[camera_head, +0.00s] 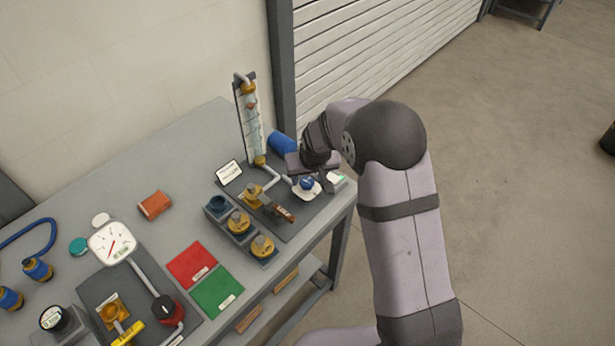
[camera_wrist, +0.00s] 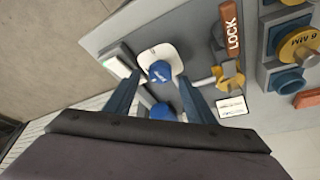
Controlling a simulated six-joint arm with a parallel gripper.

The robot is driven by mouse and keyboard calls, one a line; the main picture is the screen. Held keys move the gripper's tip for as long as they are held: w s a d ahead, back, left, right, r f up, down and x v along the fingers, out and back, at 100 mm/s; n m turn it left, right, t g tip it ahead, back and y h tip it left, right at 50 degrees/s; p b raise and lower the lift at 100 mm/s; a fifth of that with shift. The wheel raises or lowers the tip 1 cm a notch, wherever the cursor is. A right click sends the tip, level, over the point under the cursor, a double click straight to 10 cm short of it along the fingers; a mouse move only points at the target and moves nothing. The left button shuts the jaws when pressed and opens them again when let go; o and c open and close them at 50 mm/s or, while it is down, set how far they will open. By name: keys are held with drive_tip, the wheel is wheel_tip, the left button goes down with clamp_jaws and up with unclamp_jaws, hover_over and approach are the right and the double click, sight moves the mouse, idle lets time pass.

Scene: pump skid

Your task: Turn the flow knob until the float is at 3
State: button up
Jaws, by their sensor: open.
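The flow knob (camera_head: 306,183) is blue and sits on a white round-cornered plate near the bench's right end. It also shows in the wrist view (camera_wrist: 160,72), between and just beyond my fingertips. The flow tube (camera_head: 254,125) is clear and upright at the back of the panel. A small orange-red float (camera_head: 250,105) shows in its upper part; its scale is too small to read. My gripper (camera_head: 300,164) is above and close behind the knob. In the wrist view my gripper (camera_wrist: 158,82) is open, fingers either side of the knob's line, apparently not touching it.
A blue cylinder (camera_head: 282,143) lies behind. Yellow-capped fittings (camera_head: 238,222) and red and green mats (camera_head: 217,291) are nearer. The bench's right edge is close.

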sight(307, 182)
drive_tip(key=shift+p+x, duration=0.35)
drive_tip(key=shift+x, duration=0.95)
drive_tip(key=c, duration=1)
drive_tip(key=shift+a+f+m+b, duration=0.1)
drive_tip(key=shift+m+b, duration=0.3)
drive_tip(key=shift+b, duration=0.4)
drive_tip(key=m+b, duration=0.1)
drive_tip(key=b, duration=0.1)
drive_tip(key=m+h+b, duration=0.1)
drive_tip(key=b, duration=0.2)
drive_tip(key=shift+a+f+m, duration=0.1)
drive_tip(key=shift+f+m, duration=0.1)
drive_tip(key=shift+m, duration=0.1)
drive_tip(key=m+b, duration=0.1)
drive_tip(key=b, duration=0.1)
drive_tip(key=m+h+b, duration=0.1)
drive_tip(key=b, duration=0.1)
drive_tip(key=shift+a+r+m, duration=0.1)
drive_tip(key=shift+r+m, duration=0.2)
drive_tip(key=shift+m, duration=0.1)
